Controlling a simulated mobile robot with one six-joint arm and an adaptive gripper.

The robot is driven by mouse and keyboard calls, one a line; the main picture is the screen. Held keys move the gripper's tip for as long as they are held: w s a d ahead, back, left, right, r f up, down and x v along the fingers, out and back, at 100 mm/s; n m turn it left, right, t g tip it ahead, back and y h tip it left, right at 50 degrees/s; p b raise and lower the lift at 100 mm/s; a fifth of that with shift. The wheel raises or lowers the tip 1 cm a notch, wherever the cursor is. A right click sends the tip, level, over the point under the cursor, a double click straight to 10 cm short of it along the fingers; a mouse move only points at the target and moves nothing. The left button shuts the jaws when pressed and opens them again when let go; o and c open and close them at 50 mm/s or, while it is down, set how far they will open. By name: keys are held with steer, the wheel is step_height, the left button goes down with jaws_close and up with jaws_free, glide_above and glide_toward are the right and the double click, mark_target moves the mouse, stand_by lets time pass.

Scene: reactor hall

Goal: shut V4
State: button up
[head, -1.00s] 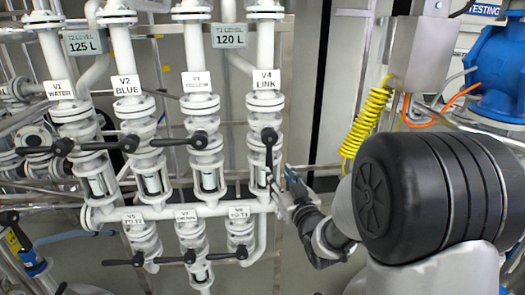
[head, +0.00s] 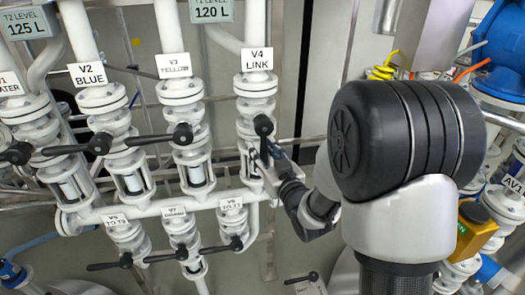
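The valve V4 (head: 257,88), labelled "V4 LINK", is the rightmost of the upper row of white valves. Its black handle (head: 263,126) points down along the pipe, with its lower end close to my gripper. My gripper (head: 266,158) is at the lower part of this handle, reaching in from the right. The fingers are small and partly overlap the handle, so I cannot tell whether they touch it or are closed on it.
V3 (head: 183,92) and V2 (head: 102,102) stand to the left, their black handles pointing sideways to the left. Lower valves V5, V7 and V6 (head: 233,224) sit below the white cross pipe. A yellow box (head: 474,229) and AV1 pipework are at the right.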

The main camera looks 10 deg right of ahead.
steer(key=shift+c, duration=0.5)
jaws_close()
